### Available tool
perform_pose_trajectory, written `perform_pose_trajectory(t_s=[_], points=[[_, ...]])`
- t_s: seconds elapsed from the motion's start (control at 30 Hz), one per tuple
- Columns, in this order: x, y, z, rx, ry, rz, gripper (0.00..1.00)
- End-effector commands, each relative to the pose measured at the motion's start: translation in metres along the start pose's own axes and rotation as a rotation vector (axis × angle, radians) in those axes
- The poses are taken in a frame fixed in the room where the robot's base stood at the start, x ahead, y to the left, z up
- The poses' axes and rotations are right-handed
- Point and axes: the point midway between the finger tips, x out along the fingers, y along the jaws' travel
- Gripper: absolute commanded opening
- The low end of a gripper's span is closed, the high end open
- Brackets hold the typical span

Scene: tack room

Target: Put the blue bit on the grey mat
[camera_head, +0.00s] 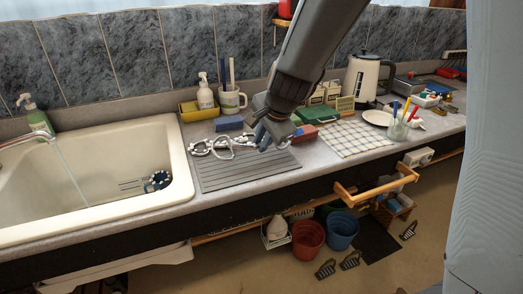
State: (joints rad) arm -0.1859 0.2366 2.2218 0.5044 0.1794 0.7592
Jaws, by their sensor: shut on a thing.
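My gripper (268,140) points down over the back right part of the ribbed grey mat (235,178). It is shut on what looks like the blue bit, whose pale rings and links (222,148) show left of the fingers, over the mat's back edge. The fingers hide much of the bit, and little blue shows. I cannot tell whether the bit touches the mat. The front of the mat is bare.
The sink (100,205) with running water lies left of the mat. A blue sponge (228,123), a mug (231,102) and a soap bottle (205,95) stand behind it. Red and green boxes (308,133) and a checked cloth (352,139) lie to the right.

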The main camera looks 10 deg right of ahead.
Motion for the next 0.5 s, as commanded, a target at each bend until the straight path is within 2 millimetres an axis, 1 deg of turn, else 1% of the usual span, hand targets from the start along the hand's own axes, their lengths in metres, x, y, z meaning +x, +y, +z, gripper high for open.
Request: perform_pose_trajectory(t_s=[0.03,0.13,0.5], points=[[0.010,0.005,0.000,0.002,-0.001,0.001,0.00],[0.019,0.010,0.001,0.002,0.000,0.001,0.00],[0.021,0.012,0.000,0.003,0.001,0.000,0.00]])
